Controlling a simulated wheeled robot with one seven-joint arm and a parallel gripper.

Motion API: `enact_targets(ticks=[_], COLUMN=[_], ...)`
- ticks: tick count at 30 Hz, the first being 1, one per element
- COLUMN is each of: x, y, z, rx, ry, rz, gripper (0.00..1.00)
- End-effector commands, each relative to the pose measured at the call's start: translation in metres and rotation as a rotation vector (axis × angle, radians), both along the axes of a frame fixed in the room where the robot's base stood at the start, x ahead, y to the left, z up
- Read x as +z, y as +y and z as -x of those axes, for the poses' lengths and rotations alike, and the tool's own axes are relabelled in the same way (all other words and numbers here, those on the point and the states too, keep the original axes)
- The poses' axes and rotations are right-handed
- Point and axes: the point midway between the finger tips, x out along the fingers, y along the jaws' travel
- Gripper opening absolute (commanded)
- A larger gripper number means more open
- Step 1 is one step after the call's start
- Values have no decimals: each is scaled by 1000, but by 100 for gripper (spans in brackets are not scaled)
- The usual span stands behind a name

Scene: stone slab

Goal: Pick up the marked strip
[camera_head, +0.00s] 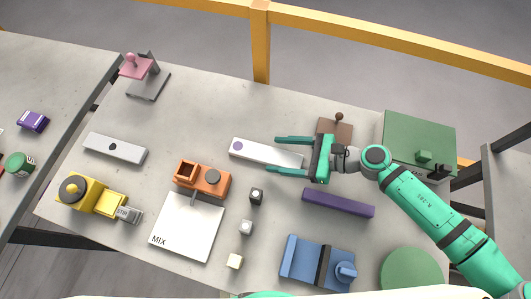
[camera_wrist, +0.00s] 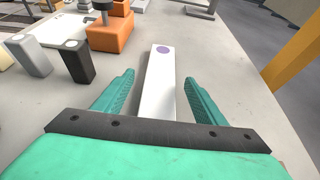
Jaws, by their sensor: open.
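A white strip (camera_head: 261,151) with a purple dot near its left end lies on the stone slab. In the wrist view the white strip (camera_wrist: 159,90) runs away between the two fingers, with the purple dot at its far end. My gripper (camera_head: 277,155) is open, one finger on each side of the strip, and nothing is clamped. In the wrist view my gripper (camera_wrist: 163,82) has gaps between both fingers and the strip. The strip's near end is hidden behind the gripper body. Another pale strip (camera_head: 115,148) with a dark dot lies at the left.
An orange block (camera_head: 208,187) stands left of my gripper, above a white MIX plate (camera_head: 183,235). A purple bar (camera_head: 338,203) lies below the gripper. A brown piece (camera_head: 342,127) with a knob and a green box (camera_head: 419,135) are on the right. Small cubes (camera_head: 246,227) stand at the front.

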Motion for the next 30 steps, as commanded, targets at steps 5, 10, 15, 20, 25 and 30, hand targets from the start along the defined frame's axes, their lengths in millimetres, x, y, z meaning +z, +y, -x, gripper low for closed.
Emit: enact_targets(ticks=[5,10,15,20,25,30], x=[-9,-16,-17,-17,-17,-17], y=[21,34,36,38,41,40], z=[-6,-11,-12,-12,-12,-12], rx=[-4,-7,-11,-6,1,0], ry=[2,1,1,1,0,1], rz=[0,0,0,0,0,-1], gripper=[65,65,65,53,12,2])
